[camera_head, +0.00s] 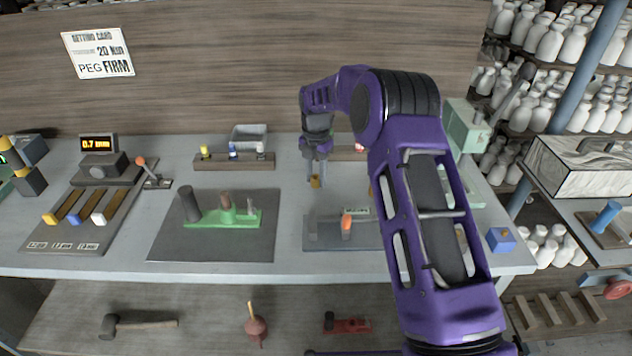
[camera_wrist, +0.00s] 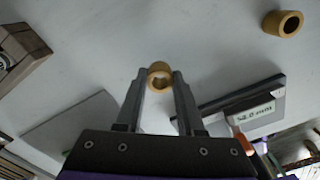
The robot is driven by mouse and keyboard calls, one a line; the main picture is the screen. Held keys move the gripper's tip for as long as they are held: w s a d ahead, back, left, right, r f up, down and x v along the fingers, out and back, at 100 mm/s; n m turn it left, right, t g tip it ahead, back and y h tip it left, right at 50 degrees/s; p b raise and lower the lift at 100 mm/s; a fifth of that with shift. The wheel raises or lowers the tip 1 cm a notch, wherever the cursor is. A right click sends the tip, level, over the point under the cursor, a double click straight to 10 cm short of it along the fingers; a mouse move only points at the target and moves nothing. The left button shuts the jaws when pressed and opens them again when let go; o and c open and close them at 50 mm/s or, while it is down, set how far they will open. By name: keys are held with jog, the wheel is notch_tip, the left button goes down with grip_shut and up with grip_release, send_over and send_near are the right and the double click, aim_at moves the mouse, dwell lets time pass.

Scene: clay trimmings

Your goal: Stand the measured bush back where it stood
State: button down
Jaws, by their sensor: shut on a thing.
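My gripper (camera_head: 316,165) points down over the bench, between the dark mat and the gauge plate. It is shut on a brass-coloured ring-shaped bush (camera_head: 315,182). In the wrist view the bush (camera_wrist: 160,70) sits between the two fingertips, its bore visible. The bush appears above the bare bench top; I cannot tell how high. A second similar bush (camera_wrist: 283,23) lies apart on the grey bench at the upper right of the wrist view. A grey gauge plate (camera_head: 318,236) with an orange-topped handle (camera_head: 347,224) stands close to the right; its label (camera_wrist: 256,116) faces up in the wrist view.
A dark mat (camera_head: 170,245) with a green fixture (camera_head: 215,217) lies to the left. A wooden peg rack (camera_head: 235,163) stands behind it. A display (camera_head: 99,143) reads 0.7 mm. A blue block (camera_head: 501,240) sits at the right front. My arm hides part of the right bench.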

jog(key=shift+f, duration=0.9)
jog(key=shift+f, duration=0.1)
jog(key=c, duration=0.5)
grip_release()
notch_tip(320, 180, up, 12)
jog(key=shift+r+p, duration=0.15)
jog(key=shift+p, duration=0.15)
